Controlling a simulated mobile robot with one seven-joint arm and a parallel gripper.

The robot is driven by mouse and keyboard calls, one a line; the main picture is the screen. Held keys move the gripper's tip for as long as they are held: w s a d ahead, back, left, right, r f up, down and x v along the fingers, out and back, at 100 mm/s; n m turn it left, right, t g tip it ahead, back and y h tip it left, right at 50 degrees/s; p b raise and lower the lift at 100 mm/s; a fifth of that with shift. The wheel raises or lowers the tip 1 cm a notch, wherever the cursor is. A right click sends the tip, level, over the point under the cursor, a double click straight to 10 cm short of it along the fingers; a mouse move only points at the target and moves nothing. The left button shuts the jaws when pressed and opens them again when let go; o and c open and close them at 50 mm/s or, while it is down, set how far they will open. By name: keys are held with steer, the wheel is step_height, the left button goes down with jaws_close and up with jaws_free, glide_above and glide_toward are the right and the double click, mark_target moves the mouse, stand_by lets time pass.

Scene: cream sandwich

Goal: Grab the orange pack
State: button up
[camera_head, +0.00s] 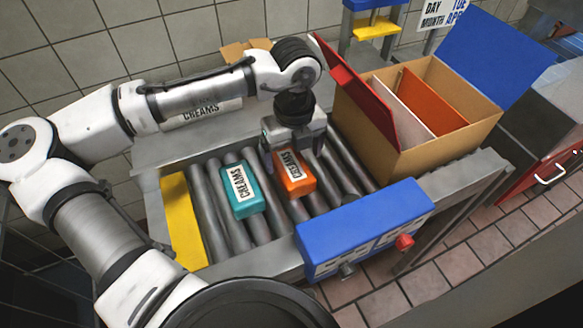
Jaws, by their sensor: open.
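The orange pack (303,184) lies on the metal rollers and bears a white label that reads "CREAMS". My gripper (291,155) points down over the far end of the orange pack, and its fingers hide part of that end. The gripper is open. I cannot tell whether the fingers touch the pack.
A teal pack (241,190) labelled "CREAMS" lies just left of the orange one on the roller conveyor (208,215). An open cardboard box (452,142) with coloured flaps stands to the right. A blue control panel (365,222) with a red button is in front.

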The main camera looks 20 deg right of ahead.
mark_target(293, 167)
steer(key=shift+s+a+f+p, duration=0.1)
steer(key=shift+f+p, duration=0.5)
steer(key=shift+f, duration=2.05)
steer(key=c, duration=1.1)
